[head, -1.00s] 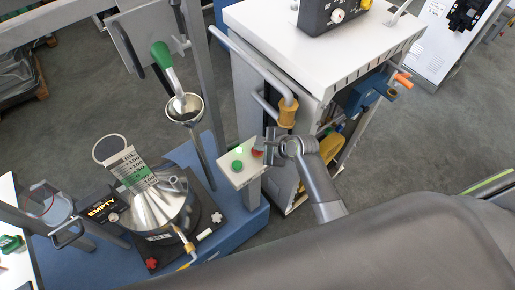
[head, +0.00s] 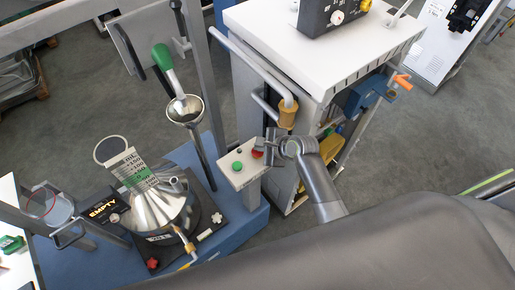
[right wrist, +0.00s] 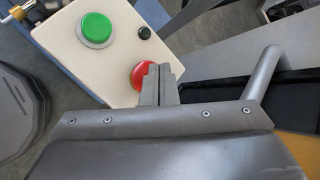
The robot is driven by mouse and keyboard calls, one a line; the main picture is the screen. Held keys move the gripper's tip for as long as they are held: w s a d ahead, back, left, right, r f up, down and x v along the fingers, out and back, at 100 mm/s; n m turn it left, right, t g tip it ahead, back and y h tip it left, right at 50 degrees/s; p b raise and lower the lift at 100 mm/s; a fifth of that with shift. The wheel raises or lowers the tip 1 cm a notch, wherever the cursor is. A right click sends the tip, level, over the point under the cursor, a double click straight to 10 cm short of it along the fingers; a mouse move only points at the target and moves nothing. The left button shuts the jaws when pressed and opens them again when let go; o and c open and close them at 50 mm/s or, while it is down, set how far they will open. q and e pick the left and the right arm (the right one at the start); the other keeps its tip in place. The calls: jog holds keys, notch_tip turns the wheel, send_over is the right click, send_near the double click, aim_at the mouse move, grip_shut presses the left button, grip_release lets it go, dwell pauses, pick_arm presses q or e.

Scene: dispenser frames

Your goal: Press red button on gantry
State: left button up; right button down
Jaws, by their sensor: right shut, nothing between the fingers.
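The pale control box (head: 238,178) on the blue gantry base carries a green button (head: 237,166) and a red button (head: 257,153). In the right wrist view the box face shows the green button (right wrist: 95,29), a small dark lamp (right wrist: 144,32) and the red button (right wrist: 142,75). My right gripper (head: 266,150) is shut and empty, its fingertips at the red button. In the right wrist view the fingertips (right wrist: 160,70) cover the right part of the red button. They seem to touch it; how far it is pressed I cannot tell. My left gripper is not in view.
A white-topped cabinet (head: 300,45) with a grey handle rail stands right beside my right gripper. A metal vessel (head: 160,205) stands left of the box on the blue base.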

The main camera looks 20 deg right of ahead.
jog(key=shift+r, duration=0.45)
jog(key=shift+r, duration=2.5)
